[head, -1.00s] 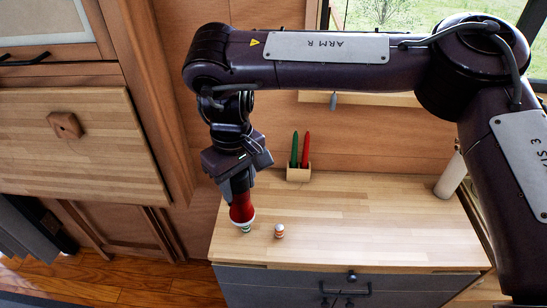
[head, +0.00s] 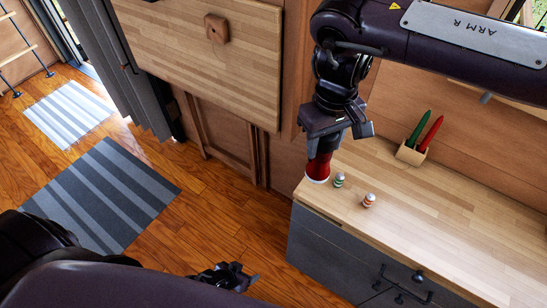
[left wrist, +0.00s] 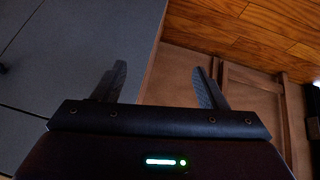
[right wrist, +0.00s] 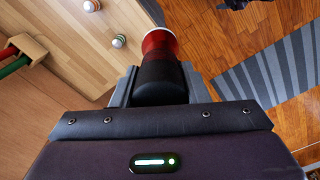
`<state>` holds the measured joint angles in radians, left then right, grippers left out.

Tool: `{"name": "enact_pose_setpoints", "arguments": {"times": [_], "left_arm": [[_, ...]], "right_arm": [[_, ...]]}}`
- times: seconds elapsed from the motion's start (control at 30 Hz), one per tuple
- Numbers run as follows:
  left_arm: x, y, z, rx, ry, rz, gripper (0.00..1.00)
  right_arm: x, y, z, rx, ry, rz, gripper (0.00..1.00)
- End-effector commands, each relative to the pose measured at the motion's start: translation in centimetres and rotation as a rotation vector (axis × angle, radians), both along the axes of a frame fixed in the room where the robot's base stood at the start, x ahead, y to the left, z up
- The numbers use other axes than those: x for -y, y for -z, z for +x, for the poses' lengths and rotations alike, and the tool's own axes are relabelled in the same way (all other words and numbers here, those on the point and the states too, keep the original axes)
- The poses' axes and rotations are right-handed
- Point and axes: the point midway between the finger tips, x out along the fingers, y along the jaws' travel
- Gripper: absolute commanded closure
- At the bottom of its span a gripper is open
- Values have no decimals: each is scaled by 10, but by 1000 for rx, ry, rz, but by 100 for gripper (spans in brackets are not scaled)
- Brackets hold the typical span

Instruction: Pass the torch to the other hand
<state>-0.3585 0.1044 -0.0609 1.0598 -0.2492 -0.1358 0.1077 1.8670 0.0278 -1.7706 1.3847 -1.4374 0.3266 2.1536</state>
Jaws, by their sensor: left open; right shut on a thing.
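The torch (head: 319,167), red with a black body and a pale rim, hangs head-down from my right gripper (head: 323,147), over the left end of the wooden counter. In the right wrist view the torch (right wrist: 160,46) points away between the fingers of my right gripper (right wrist: 162,88), which is shut on its black body. My left gripper (head: 226,277) is low in the head view, below and left of the torch, over the floor. In the left wrist view my left gripper (left wrist: 160,86) has its fingers wide apart with nothing between them. The torch is not in that view.
Two small striped shakers, green (head: 339,180) and orange (head: 369,200), stand on the counter (head: 455,197) near the torch. A wooden holder (head: 411,155) with a green and a red item stands behind. Grey drawers (head: 345,258) are below. Striped rugs (head: 105,195) lie on the open floor.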

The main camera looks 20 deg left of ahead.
Motion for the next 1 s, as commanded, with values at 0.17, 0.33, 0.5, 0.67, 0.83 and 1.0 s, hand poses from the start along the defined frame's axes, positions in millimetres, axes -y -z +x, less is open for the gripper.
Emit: {"name": "enact_pose_setpoints", "arguments": {"times": [0.17, 0.33, 0.5, 0.67, 0.83, 1.0], "left_arm": [[4, -81, 73, 211, 3, -105, 34], [6, -169, 123, 403, 38, -190, 34], [11, -267, 151, 586, 110, -260, 34], [21, -362, 157, 747, 214, -308, 34], [37, -450, 141, 880, 349, -337, 34], [54, -503, 119, 956, 458, -345, 34]], "right_arm": [[0, 0, 0, 1, 0, 1, 98], [0, 0, 0, 1, 1, 1, 98], [0, 0, 0, 1, 1, 1, 98], [0, 0, 0, 1, 1, 1, 98], [0, 0, 0, 1, 1, 1, 98], [0, 0, 0, 1, 1, 1, 98]]}}
